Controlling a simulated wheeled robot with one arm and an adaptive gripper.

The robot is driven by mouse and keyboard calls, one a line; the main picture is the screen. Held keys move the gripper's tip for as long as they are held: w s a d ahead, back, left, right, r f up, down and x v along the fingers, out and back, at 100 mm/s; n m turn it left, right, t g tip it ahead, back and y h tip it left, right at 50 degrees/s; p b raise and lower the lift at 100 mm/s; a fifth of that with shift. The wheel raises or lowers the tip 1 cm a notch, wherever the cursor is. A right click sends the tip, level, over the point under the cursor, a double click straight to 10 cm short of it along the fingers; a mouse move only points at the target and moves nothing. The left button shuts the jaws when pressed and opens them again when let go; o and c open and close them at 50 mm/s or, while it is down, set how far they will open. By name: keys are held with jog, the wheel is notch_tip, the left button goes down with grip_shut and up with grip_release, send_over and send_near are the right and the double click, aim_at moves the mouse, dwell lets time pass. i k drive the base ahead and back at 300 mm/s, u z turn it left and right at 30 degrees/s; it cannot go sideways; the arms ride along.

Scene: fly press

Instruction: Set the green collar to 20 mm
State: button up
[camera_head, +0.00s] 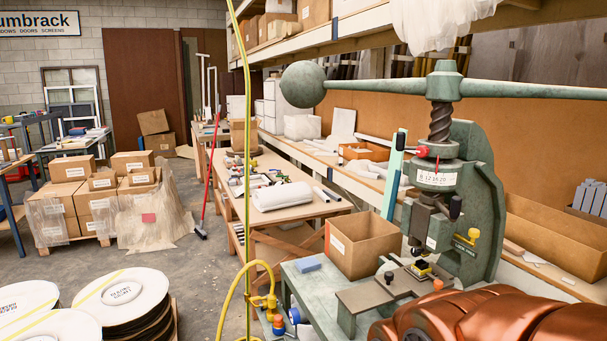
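The green fly press (485,200) stands on a bench at the right, with a screw (440,122), a long handle bar (385,90) and a ball weight (303,84) at the bar's left end. The grey-green collar (455,166) sits around the ram below the screw. A white scale label (436,178) is on its front; its small figures seem to end in 20, but I cannot read the setting. A red knob (423,151) is at the collar's upper left. A black knob (455,207) is below at the right. My gripper is not in view.
A cardboard box (362,245) stands left of the press. A blue block (307,264) lies on the bench (300,285). A yellow hose (246,150) hangs at the left. The floor beyond is partly clear.

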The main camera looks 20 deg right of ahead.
aim_at(438, 150)
jog(key=z, duration=0.15)
jog(key=k, duration=0.4)
jog(key=u, duration=0.95)
jog(key=i, duration=1)
jog(key=z, duration=0.7)
